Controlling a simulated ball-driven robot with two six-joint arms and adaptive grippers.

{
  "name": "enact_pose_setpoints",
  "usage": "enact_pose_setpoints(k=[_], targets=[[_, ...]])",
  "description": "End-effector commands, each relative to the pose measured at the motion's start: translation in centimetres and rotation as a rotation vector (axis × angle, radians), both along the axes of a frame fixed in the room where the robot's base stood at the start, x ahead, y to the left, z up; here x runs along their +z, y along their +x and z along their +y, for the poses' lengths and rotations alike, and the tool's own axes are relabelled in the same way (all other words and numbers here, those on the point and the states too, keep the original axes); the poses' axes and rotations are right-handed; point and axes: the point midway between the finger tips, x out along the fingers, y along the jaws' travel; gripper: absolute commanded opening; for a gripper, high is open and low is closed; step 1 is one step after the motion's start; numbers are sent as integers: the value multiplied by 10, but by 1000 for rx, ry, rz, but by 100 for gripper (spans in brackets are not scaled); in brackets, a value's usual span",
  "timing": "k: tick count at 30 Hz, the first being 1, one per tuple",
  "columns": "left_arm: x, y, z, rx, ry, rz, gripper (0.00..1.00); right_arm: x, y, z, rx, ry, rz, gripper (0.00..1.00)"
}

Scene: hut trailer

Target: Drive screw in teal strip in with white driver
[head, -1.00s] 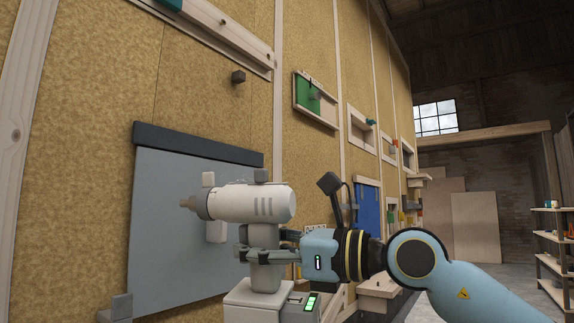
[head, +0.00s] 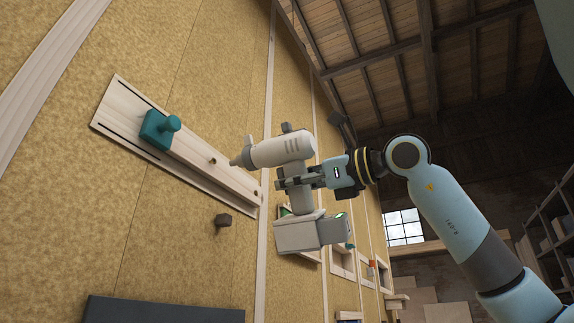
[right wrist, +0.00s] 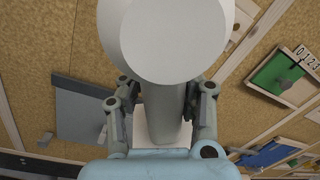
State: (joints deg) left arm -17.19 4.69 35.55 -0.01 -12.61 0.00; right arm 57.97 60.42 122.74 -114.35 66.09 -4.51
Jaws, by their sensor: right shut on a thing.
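The white driver (head: 282,150) is held by its handle in my right gripper (head: 297,183), which is shut on it. Its bit points left at the wall, its tip close to a small dark peg or screw head (head: 212,161) on a pale wooden strip (head: 188,173). I cannot tell whether they touch. The strip carries a teal block with a knob (head: 158,130) near its upper left end. No strip that is itself teal shows clearly. In the right wrist view the driver's rear (right wrist: 168,35) fills the top middle, its handle between the fingers. My left gripper is not in view.
A grey panel with a dark top edge (head: 165,310) is lower down. A green panel in a wooden frame (right wrist: 275,75) is at right in the right wrist view. Shelves (head: 550,220) stand far right.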

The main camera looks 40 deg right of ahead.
Motion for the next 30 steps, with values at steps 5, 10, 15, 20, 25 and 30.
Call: enact_pose_setpoints(k=[5,10,15,20,25,30], targets=[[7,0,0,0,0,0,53,27,-13,-10,-31,-17,-12,0],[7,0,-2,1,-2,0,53,29,-15,-12,-35,-20,-12,0],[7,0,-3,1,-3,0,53,28,-14,-11,-35,-20,-12,0],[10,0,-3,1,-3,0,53,30,-13,-10,-52,-17,-17,0],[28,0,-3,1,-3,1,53,32,1,-4,-48,-15,-16,0],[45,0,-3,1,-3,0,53,33,18,3,-48,-14,-15,0]])
